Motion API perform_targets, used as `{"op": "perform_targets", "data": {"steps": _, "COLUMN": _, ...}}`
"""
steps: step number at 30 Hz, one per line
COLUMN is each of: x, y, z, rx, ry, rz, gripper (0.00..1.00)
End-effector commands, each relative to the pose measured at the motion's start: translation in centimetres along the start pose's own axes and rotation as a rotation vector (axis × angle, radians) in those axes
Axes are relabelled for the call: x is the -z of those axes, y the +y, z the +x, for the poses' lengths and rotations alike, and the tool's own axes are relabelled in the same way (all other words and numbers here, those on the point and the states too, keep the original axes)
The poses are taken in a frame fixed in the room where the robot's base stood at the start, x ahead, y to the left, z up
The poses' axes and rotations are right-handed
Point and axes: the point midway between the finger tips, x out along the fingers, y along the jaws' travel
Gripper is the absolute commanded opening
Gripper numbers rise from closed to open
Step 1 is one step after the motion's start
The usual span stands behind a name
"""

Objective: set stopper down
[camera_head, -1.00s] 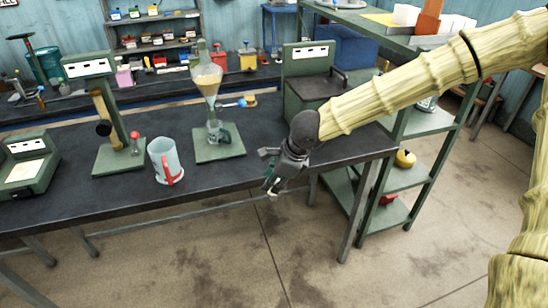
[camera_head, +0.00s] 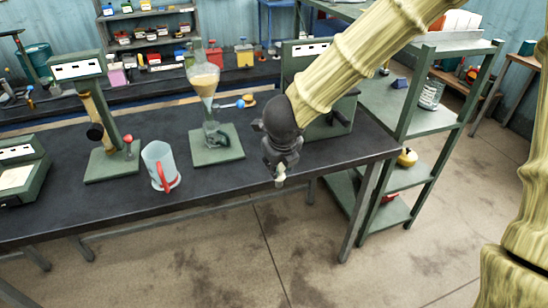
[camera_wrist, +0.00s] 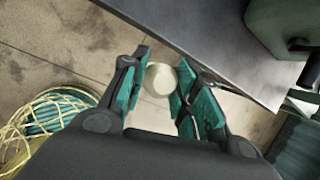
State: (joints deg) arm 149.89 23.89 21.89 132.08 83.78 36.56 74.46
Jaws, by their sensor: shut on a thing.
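My gripper (camera_head: 281,165) is over the front edge of the dark workbench (camera_head: 230,177), to the right of the funnel stand. It points downward and is shut on a small pale stopper (camera_head: 280,177). In the wrist view the round cream stopper (camera_wrist: 159,79) sits between the two green-padded fingers of my gripper (camera_wrist: 163,82). The bench edge passes beside it there, with the floor below. The separating funnel (camera_head: 203,82) holds tan liquid and stands in its green stand (camera_head: 217,154). I cannot see an open top on it clearly.
A green device (camera_head: 327,117) is behind my arm. A green shelf rack (camera_head: 430,118) stands at the right. Bare bench top lies between the stand and my gripper.

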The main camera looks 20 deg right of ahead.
Motion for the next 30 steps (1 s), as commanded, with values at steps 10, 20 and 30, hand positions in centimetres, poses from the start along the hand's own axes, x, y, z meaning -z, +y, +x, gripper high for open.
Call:
{"op": "perform_targets", "data": {"steps": 10, "x": -4.4, "y": -2.7, "z": 2.6, "rx": 0.004, "ry": 0.003, "rz": 0.011, "gripper": 0.04}}
{"op": "perform_targets", "data": {"steps": 20, "x": -9.5, "y": -5.3, "z": 6.0, "rx": 0.002, "ry": 0.002, "rz": 0.007, "gripper": 0.04}}
{"op": "perform_targets", "data": {"steps": 30, "x": -11.7, "y": -6.5, "z": 7.7, "rx": 0.002, "ry": 0.002, "rz": 0.007, "gripper": 0.04}}
